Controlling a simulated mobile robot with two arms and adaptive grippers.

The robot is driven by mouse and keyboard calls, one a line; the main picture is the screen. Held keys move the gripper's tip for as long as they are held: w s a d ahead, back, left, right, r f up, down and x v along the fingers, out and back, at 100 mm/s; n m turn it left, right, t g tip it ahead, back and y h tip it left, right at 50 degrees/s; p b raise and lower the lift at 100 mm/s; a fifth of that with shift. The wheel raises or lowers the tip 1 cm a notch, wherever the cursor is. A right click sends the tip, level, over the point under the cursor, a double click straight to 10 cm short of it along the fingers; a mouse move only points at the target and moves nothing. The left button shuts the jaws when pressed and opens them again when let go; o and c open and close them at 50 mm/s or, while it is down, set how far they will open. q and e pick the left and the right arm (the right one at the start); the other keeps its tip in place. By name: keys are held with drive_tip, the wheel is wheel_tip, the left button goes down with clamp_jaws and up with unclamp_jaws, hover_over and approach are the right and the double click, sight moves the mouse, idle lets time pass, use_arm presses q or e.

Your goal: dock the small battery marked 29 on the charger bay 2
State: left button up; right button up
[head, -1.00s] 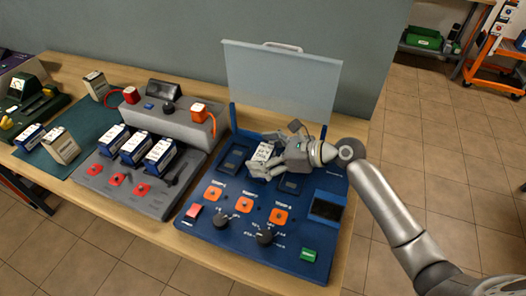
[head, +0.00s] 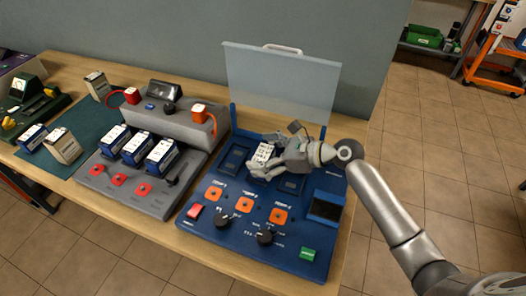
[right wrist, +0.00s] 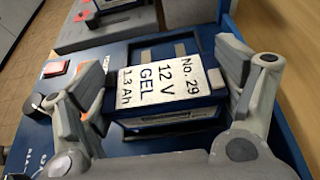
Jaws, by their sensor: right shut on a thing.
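The small battery has a white top label reading No. 29, 12 V, GEL, 1.3 Ah in the right wrist view (right wrist: 165,80). In the head view the battery (head: 263,153) is over the middle of the three bays of the blue charger (head: 190,240). My right gripper (head: 266,168) is shut on it, with a finger on each side; the fingers also show in the right wrist view (right wrist: 165,95). A dark bay recess (right wrist: 185,140) shows around the battery's lower part. I cannot tell whether the battery touches the bay floor. My left gripper is not in view.
The charger's clear lid (head: 282,85) stands open behind the bays. Orange buttons (head: 244,205), black knobs (head: 265,238) and a green switch (head: 307,254) are in front. A grey charger (head: 150,203) with several blue batteries (head: 138,147) stands left.

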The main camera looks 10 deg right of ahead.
sight(270, 157)
drive_tip(key=shift+f, duration=0.5)
idle(0.5)
drive_tip(key=o, duration=1.2)
drive_tip(key=shift+f, duration=0.15)
drive_tip(key=shift+p+v, duration=0.55)
drive_tip(key=shift+v, duration=0.45)
drive_tip(key=shift+p+v, duration=1.1)
drive_tip(key=shift+v, duration=0.55)
drive_tip(key=shift+p+v, duration=1.55)
drive_tip(key=shift+v, duration=1.05)
drive_tip(key=shift+s+d, duration=0.2)
drive_tip(key=shift+s, duration=0.05)
